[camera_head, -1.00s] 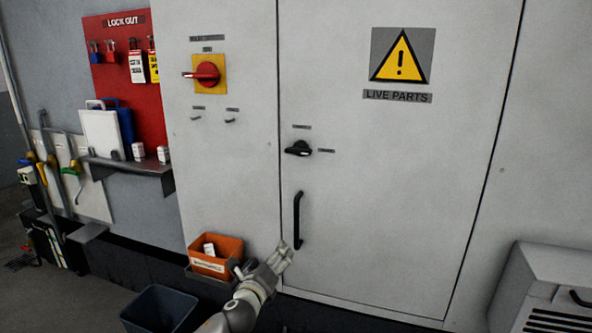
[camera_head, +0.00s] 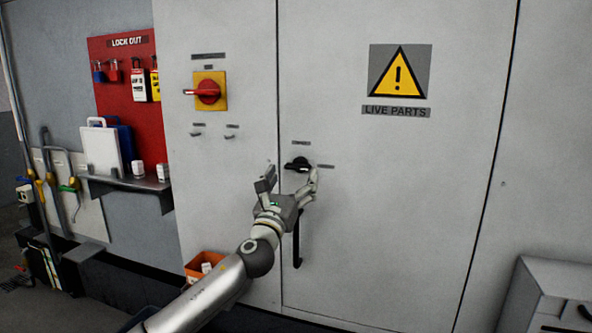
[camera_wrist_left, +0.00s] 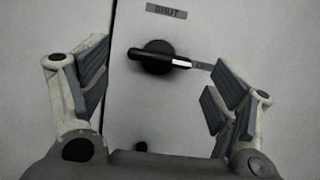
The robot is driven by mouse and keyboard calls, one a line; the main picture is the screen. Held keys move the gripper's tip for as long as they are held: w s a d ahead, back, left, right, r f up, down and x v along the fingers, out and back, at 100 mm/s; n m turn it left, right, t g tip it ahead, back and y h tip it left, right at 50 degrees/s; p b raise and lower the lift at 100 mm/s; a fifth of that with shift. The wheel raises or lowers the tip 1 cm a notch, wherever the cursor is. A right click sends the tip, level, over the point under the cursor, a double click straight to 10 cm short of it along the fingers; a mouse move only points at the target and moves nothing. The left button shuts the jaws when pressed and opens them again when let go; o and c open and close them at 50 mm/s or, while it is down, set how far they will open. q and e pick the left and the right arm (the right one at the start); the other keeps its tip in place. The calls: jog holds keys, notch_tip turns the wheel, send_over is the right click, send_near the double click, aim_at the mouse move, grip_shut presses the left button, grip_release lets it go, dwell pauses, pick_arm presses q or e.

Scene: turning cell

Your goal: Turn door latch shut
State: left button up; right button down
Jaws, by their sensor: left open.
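The black door latch (camera_head: 297,164) is on the grey cabinet door (camera_head: 400,220), near its left edge. In the left wrist view the latch (camera_wrist_left: 158,58) has a round hub with its handle pointing right, toward a small label. A label reading SHUT (camera_wrist_left: 167,9) is above the hub. My left gripper (camera_head: 291,181) is open, just in front of and below the latch. In the wrist view its two fingers stand left and right of the latch, with the handle tip near the right finger; I cannot tell if they touch. My right gripper is not in view.
A black door handle (camera_head: 297,245) hangs below the latch, partly behind my left gripper. A red rotary switch (camera_head: 207,91) and small hooks are on the panel to the left. An orange bin (camera_head: 198,268) is low, partly behind my left arm. A lockout board (camera_head: 118,60) hangs further left.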

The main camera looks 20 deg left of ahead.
aim_at(296, 170)
pick_arm(q)
jog(key=shift+x, duration=1.6)
jog(key=c, duration=1)
